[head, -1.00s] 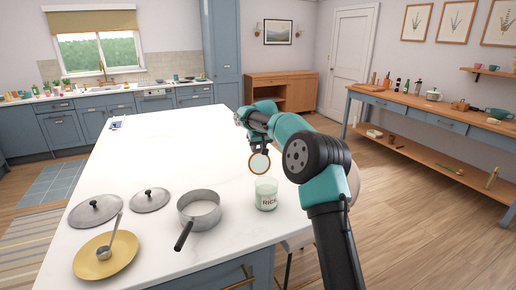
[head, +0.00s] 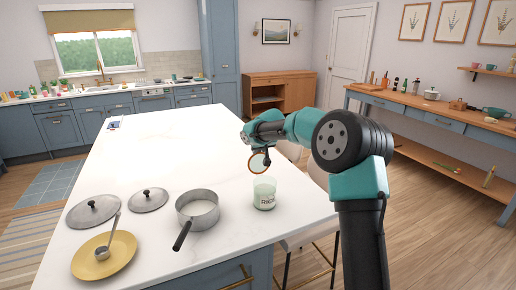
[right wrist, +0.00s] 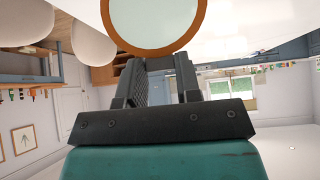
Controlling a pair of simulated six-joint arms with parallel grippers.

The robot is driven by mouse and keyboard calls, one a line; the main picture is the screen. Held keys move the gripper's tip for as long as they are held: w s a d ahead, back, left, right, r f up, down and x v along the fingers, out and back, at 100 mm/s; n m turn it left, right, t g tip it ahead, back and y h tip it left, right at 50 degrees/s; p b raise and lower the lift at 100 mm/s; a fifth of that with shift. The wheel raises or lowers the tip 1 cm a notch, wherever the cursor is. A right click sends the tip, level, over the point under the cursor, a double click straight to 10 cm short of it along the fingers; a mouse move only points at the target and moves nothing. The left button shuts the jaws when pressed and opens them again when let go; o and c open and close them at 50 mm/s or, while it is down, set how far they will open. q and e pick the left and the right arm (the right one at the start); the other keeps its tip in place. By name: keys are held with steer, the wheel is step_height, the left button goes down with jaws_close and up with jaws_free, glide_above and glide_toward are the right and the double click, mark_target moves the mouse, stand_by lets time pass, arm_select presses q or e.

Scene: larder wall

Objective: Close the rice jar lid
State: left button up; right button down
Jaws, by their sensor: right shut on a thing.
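The rice jar (head: 264,194) is pale glass with dark lettering and stands upright near the right edge of the white island. Its mouth looks uncovered. A round lid (head: 259,163) with a brown rim and pale centre hangs just above the jar, tilted nearly on edge and apart from it as far as I can tell. My right gripper (head: 266,152) is shut on the lid from above. In the right wrist view the lid (right wrist: 155,22) shows at the top, beyond the gripper fingers (right wrist: 158,68). My left gripper is out of view.
A saucepan (head: 198,207) stands left of the jar.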

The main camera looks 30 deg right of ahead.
mark_target(263, 155)
steer(key=shift+s+a+f+t, duration=0.15)
steer(key=shift+s+f+t, duration=0.1)
steer(key=shift+s+t, duration=0.45)
steer(key=s, duration=0.3)
steer(key=shift+a+f, duration=0.2)
steer(key=shift+f, duration=0.05)
stand_by(0.4)
steer(key=c, duration=1.2)
jaws_free()
steer(key=o, duration=0.4)
steer(key=shift+r, duration=0.2)
